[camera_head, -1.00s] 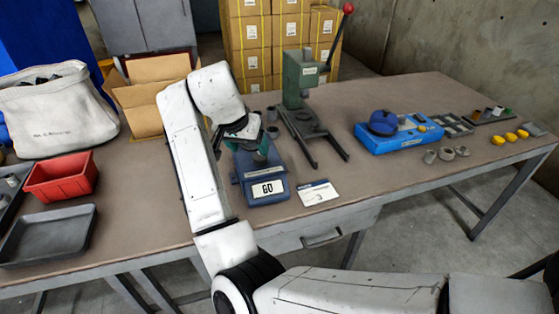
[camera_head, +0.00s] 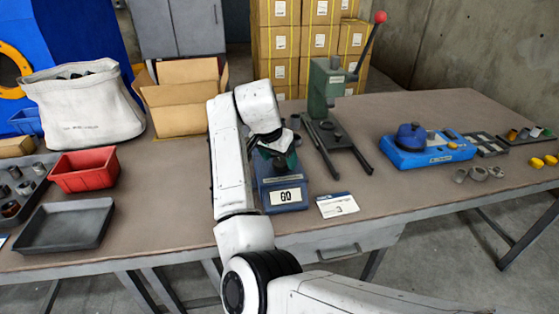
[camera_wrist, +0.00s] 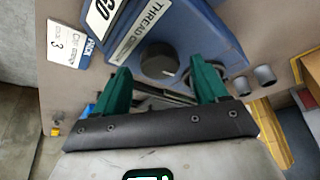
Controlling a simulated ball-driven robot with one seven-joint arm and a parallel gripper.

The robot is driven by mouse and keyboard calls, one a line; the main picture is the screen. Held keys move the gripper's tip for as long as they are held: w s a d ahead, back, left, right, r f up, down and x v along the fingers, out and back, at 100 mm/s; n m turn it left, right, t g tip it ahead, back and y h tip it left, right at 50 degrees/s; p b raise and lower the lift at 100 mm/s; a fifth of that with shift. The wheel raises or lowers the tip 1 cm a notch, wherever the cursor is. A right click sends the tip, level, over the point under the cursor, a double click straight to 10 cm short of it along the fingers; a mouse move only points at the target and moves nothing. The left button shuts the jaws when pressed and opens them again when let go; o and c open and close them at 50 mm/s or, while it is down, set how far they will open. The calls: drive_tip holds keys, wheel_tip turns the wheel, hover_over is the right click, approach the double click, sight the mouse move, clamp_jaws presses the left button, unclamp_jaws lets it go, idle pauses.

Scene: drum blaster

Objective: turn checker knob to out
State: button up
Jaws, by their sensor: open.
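The blue thread checker (camera_head: 262,188) stands on the bench under my gripper, its white display (camera_head: 286,196) reading "GO". In the wrist view the checker (camera_wrist: 205,35) shows a label starting "THREAD CH". My gripper (camera_wrist: 162,76) is open, with green fingers on the left and right of the knob's near side. I cannot tell whether they touch it.
A green press (camera_head: 328,90) with a red-tipped lever stands behind to the right. A white card (camera_head: 337,205) lies beside the checker. A blue fixture (camera_head: 427,150) sits further right. Left are a red bin (camera_head: 85,170), a grey tray (camera_head: 66,226) and an open carton (camera_head: 182,108).

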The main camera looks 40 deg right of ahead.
drive_tip(key=shift+w+d+f, duration=0.1)
drive_tip(key=shift+d+f, duration=0.15)
drive_tip(key=shift+f, duration=0.45)
drive_tip(key=shift+c, duration=0.4)
drive_tip(key=c, duration=1)
drive_tip(key=shift+o, duration=0.2)
drive_tip(key=shift+r+p, duration=0.15)
drive_tip(key=shift+p, duration=0.25)
